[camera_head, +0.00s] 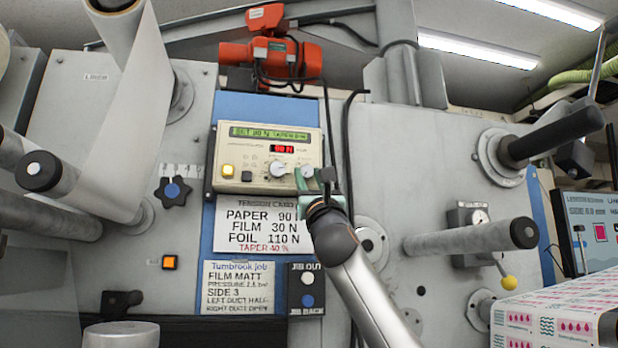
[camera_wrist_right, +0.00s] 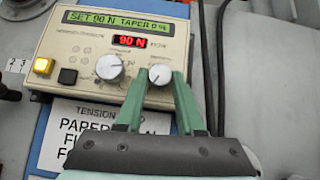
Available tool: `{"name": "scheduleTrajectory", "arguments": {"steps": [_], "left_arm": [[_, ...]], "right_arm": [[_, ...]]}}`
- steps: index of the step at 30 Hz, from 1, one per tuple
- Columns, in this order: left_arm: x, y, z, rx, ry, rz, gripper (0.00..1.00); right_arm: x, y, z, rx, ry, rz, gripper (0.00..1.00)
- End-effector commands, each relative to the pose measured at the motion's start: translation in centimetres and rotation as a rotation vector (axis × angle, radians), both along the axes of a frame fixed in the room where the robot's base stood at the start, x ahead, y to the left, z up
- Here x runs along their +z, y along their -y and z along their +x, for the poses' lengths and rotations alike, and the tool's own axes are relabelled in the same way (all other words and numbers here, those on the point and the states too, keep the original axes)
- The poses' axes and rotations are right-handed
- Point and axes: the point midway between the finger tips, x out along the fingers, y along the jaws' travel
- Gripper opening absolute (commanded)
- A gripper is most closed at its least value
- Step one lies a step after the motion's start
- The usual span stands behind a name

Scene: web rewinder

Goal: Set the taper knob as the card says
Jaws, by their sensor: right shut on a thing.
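The tension controller (camera_head: 236,156) is a cream box on the blue panel. Its taper knob (camera_wrist_right: 160,75) is the small white one at the right, beside the larger white tension knob (camera_wrist_right: 110,67). My right gripper (camera_head: 316,182) has its green fingers on either side of the taper knob in the right wrist view and is shut on it. The green display (camera_wrist_right: 112,24) reads SET 90 N TAPER 0 %, and the red display (camera_wrist_right: 130,41) reads 90 N. My left gripper is not in view.
A lit yellow button (camera_wrist_right: 43,66) sits at the controller's lower left. Black cables (camera_head: 345,130) hang just right of the controller. A job card (camera_head: 238,287) and a black switch box (camera_head: 306,289) are below. A dark star knob (camera_head: 172,191) is at the left.

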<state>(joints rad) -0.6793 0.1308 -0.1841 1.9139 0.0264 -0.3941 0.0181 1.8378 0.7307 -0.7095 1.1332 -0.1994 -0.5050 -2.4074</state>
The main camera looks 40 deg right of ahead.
Motion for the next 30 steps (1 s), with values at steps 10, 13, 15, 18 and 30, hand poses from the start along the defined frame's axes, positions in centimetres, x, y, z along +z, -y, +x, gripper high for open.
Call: {"name": "scheduleTrajectory", "arguments": {"steps": [10,13,15,18,30], "left_arm": [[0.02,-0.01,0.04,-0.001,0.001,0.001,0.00],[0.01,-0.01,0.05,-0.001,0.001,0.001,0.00],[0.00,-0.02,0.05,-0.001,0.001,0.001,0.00],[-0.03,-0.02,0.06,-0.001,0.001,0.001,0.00],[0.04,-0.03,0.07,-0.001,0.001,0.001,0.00]], "right_arm": [[-0.02,0.01,0.00,0.000,0.000,0.000,0.00],[-0.03,-0.02,0.03,0.000,0.002,0.004,0.00],[-0.03,-0.04,0.02,-0.001,0.007,0.012,0.00],[-0.02,-0.18,0.08,0.001,0.021,0.035,0.00],[0.03,-0.65,0.38,0.003,0.147,0.269,0.00]]}}
